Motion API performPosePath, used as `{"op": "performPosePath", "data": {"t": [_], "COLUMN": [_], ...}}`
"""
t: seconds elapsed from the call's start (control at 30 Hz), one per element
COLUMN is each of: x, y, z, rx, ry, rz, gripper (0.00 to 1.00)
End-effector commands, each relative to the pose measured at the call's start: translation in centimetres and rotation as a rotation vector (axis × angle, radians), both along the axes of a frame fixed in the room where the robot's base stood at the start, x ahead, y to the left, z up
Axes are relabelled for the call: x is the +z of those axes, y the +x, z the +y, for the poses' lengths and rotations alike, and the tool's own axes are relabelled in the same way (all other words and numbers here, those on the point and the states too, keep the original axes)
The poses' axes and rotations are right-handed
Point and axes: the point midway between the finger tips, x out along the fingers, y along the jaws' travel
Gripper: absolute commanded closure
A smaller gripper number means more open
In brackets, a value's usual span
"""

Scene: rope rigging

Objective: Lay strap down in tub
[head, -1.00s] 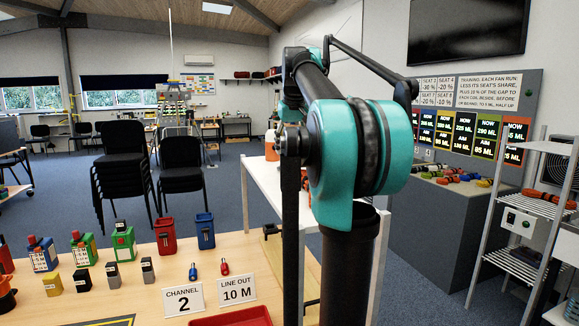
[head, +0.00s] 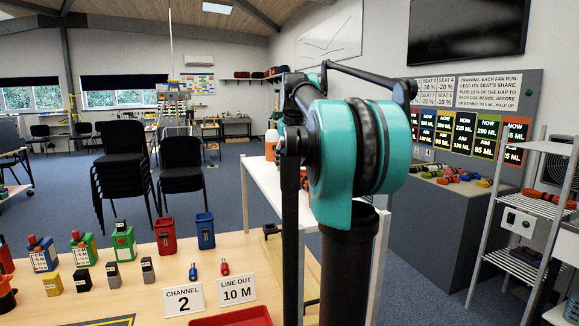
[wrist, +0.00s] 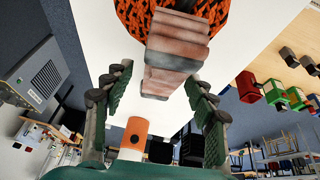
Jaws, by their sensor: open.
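A pinkish-brown banded strap (wrist: 178,48) shows in the wrist view, at an orange-and-black rope coil (wrist: 215,12) over a white surface. My gripper (wrist: 160,100) is open. Its two green ridged fingers stand apart on either side of the strap's lower end, and I see no finger touching it. Whether the strap is fastened around the coil, I cannot tell. In the head view my gripper is hidden behind my arm. A red open container (head: 235,318) is cut off at the bottom edge of the head view; I cannot tell whether it is the tub.
A white table (head: 270,190) stands behind my arm, with an orange bottle (head: 271,142) on it; an orange-and-white bottle (wrist: 134,135) shows between my fingers. The wooden bench (head: 120,285) holds several coloured blocks and two sign cards. A wire rack (head: 520,215) stands at right.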

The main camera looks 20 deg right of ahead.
Motion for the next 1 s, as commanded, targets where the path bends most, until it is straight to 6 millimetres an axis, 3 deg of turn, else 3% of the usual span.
{"op": "performPosePath", "data": {"t": [0.63,1.0], "x": [-0.48,-0.47], "y": [-0.01,0.00], "z": [0.00,0.00], "rx": [0.000,0.000], "ry": [0.000,0.000], "rz": [0.000,0.000], "gripper": [0.43,0.88]}}
